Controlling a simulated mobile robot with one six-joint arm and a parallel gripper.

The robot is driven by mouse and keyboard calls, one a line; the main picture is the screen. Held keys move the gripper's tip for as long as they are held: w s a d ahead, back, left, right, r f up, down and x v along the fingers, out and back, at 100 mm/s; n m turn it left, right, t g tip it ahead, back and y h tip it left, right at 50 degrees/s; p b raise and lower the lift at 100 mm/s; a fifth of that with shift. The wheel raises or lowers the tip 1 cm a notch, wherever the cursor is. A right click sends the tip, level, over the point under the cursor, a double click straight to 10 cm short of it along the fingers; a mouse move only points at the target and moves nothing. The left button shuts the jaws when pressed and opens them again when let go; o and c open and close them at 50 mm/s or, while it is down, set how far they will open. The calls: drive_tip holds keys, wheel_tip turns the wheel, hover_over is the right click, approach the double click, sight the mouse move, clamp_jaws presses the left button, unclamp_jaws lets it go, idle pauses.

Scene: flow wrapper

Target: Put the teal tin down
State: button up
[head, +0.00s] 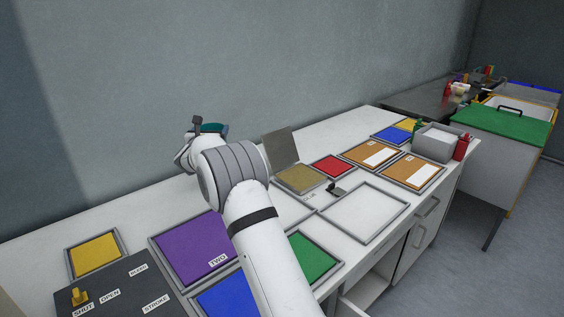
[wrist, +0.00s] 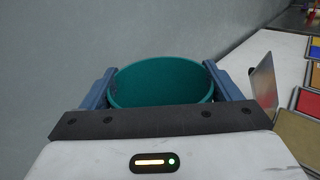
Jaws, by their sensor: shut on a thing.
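The teal tin (wrist: 160,84) sits between the two blue-grey fingers of my gripper (wrist: 162,90) in the wrist view, with a finger touching each side. My gripper is shut on it. In the head view a little of the tin (head: 211,128) shows beyond my wrist, near the back wall. Most of it is hidden there by my own arm. The wrist view looks onto its round rim; what lies under it is hidden, so I cannot tell its height above the counter.
The white counter holds framed pads: purple (head: 190,250), yellow (head: 94,254), green (head: 312,256), red (head: 333,167) and a white one (head: 362,213). A grey upright plate (head: 281,147) stands near the tin. A grey box (head: 436,143) and red bottle (head: 461,147) stand farther right.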

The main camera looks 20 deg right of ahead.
wheel_tip(320, 180, down, 2)
drive_tip(key=shift+f+b, duration=0.1)
drive_tip(key=shift+b, duration=0.35)
wheel_tip(320, 180, down, 10)
drive_tip(key=shift+b, duration=0.4)
drive_tip(key=o, duration=1.2)
drive_tip(key=shift+c, duration=0.2)
